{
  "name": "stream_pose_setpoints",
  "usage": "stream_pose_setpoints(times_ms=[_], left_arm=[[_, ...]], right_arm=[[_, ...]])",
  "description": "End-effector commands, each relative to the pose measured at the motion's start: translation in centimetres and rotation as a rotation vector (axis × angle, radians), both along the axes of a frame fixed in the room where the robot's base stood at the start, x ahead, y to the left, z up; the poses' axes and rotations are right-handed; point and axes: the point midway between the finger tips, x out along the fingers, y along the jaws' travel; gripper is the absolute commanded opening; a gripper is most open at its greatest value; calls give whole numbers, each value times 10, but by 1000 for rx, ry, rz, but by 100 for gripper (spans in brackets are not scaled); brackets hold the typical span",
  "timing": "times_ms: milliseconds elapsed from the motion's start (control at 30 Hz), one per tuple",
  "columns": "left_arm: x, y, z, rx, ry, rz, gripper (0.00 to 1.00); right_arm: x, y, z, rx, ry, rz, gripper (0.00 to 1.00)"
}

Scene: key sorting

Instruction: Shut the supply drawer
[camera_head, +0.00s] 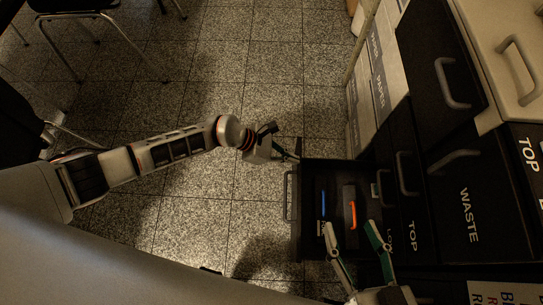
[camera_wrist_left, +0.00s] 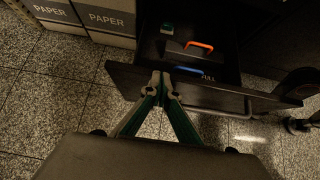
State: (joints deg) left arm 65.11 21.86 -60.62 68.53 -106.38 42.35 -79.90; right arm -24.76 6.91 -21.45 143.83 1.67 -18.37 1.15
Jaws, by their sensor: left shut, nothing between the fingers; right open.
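The supply drawer is a black drawer standing open, pulled out to the left from the dark cabinet in the head view; its front panel (camera_head: 299,225) carries a bar handle (camera_head: 287,196). Inside lie a blue item (camera_head: 323,203) and an orange item (camera_head: 350,207). My left gripper (camera_head: 296,158) is shut and empty at the far end of the front panel. In the left wrist view its fingertips (camera_wrist_left: 163,76) overlap the drawer's front panel (camera_wrist_left: 225,93); I cannot tell whether they touch. My right gripper (camera_head: 350,227) is open above the drawer's near part.
To the right are dark cabinet fronts with handles, one marked WASTE (camera_head: 468,215), and a pale unit (camera_head: 515,60). Boxes marked PAPER (camera_head: 377,75) stand behind. A chair (camera_head: 85,10) is at upper left. The tiled floor (camera_head: 200,85) left of the drawer is largely clear.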

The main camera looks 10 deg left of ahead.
Motion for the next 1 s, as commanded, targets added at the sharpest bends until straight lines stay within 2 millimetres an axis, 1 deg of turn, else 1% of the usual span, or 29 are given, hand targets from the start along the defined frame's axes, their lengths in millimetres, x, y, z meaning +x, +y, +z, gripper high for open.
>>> stream_pose_setpoints(times_ms=[33,300,500,600,800,1000], left_arm=[[3,-17,1,-3,-1,-3,0],[14,-91,-2,-2,2,-3,0],[20,-140,-4,0,5,-2,0],[22,-161,-5,1,6,-2,0],[27,-189,-5,2,6,0,0],[30,-203,-3,2,3,0,0]], right_arm=[[-1,0,-1,-2,1,2,52],[-3,3,-4,30,13,-8,52],[-6,12,-7,96,34,-34,52],[-7,17,-7,133,41,-44,52],[-11,25,-8,193,56,-58,52],[-10,27,-7,225,61,-73,52]])
